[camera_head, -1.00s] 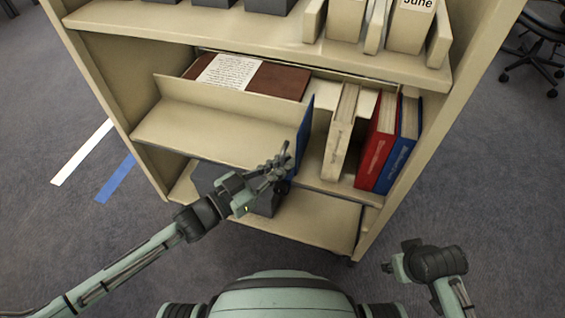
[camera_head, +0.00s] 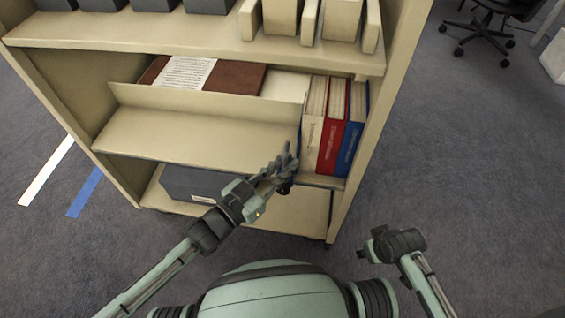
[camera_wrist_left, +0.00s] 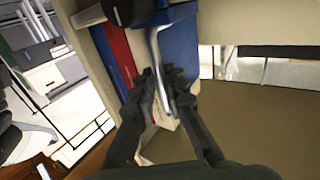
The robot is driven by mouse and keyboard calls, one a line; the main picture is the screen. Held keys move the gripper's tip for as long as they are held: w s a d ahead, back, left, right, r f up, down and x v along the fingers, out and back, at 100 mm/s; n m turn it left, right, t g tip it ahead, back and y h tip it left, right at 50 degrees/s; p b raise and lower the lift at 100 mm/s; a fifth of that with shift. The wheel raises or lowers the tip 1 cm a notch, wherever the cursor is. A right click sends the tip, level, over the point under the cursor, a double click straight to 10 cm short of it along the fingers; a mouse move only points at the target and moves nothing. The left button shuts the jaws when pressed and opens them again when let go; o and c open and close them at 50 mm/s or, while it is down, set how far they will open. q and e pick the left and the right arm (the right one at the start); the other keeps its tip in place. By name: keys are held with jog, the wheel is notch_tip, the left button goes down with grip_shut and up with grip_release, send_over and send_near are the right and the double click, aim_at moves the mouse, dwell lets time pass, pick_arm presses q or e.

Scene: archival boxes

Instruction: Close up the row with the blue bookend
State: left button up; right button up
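The blue bookend (camera_head: 299,138) stands on the middle shelf against the left side of the book row, seen nearly edge-on in the head view. In the left wrist view its blue plate (camera_wrist_left: 181,48) fills the top middle, with its pale front edge between my fingers. My left gripper (camera_head: 285,168) is shut on that edge; its fingertips show in the wrist view (camera_wrist_left: 163,78). The row has a cream book (camera_head: 313,128), a red book (camera_head: 331,135) and a blue book (camera_head: 353,135), upright and close together. My right gripper (camera_head: 368,250) hangs low, away from the shelf; its fingers are unclear.
The shelf's right side panel (camera_head: 378,120) stands just beside the blue book. A dark grey box (camera_head: 190,182) is on the lower shelf. Boxes stand above.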

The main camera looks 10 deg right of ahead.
pick_arm(q)
jog(key=shift+o, duration=1.4)
jog(key=shift+a, duration=0.1)
jog(key=v, duration=0.7)
jog(key=shift+s, duration=0.15)
jog(key=shift+a, duration=0.1)
